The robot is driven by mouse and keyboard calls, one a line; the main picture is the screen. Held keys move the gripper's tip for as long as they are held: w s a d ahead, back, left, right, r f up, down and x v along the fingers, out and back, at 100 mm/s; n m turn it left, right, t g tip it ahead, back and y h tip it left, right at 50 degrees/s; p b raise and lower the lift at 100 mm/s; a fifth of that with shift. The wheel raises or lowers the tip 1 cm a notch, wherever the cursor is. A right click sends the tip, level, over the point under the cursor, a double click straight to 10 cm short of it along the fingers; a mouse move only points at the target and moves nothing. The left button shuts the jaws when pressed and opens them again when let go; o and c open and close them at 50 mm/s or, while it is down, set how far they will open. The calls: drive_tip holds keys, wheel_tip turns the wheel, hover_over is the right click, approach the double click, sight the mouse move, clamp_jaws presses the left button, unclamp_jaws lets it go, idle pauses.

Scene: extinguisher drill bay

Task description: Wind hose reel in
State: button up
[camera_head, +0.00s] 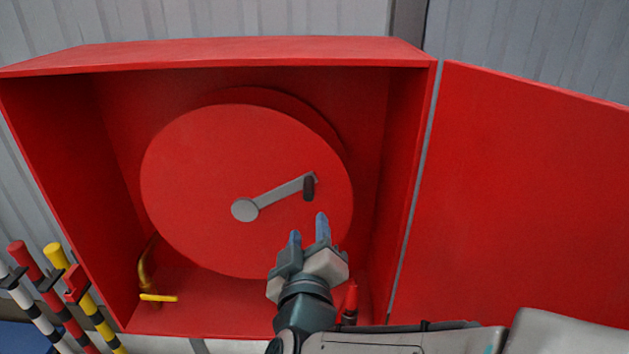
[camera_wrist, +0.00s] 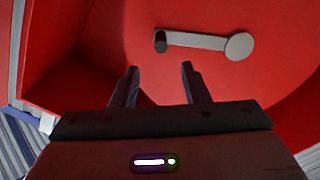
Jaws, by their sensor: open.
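The red hose reel (camera_head: 200,170) is a large disc inside an open red cabinet. A grey crank arm (camera_head: 280,192) runs from its hub (camera_head: 244,209) up and right to a dark handle knob (camera_head: 309,188). My gripper (camera_head: 309,230) is open and empty, just below the knob and apart from it in the head view. In the wrist view the fingers (camera_wrist: 158,84) point toward the reel, with the dark knob (camera_wrist: 160,41) beyond them and the crank arm (camera_wrist: 198,41) running right to the hub (camera_wrist: 239,46). I see no hose.
The cabinet door (camera_head: 520,190) stands open at the right. A yellow valve lever (camera_head: 158,297) is at the lower left inside the cabinet, and a red nozzle-like piece (camera_head: 351,299) is at the lower right. Striped poles (camera_head: 85,300) stand at the left.

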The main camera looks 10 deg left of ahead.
sight(308, 197)
drive_tip(key=p+x, duration=0.5)
drive_tip(key=p, duration=0.1)
drive_tip(key=shift+a+r, duration=0.15)
drive_tip(key=shift+r, duration=0.05)
drive_tip(key=x, duration=0.4)
drive_tip(key=p+x, duration=0.1)
drive_tip(key=x, duration=0.3)
drive_tip(key=shift+w+a+f, duration=0.1)
drive_tip(key=shift+w+f, duration=0.1)
drive_tip(key=shift+f, duration=0.05)
clamp_jaws()
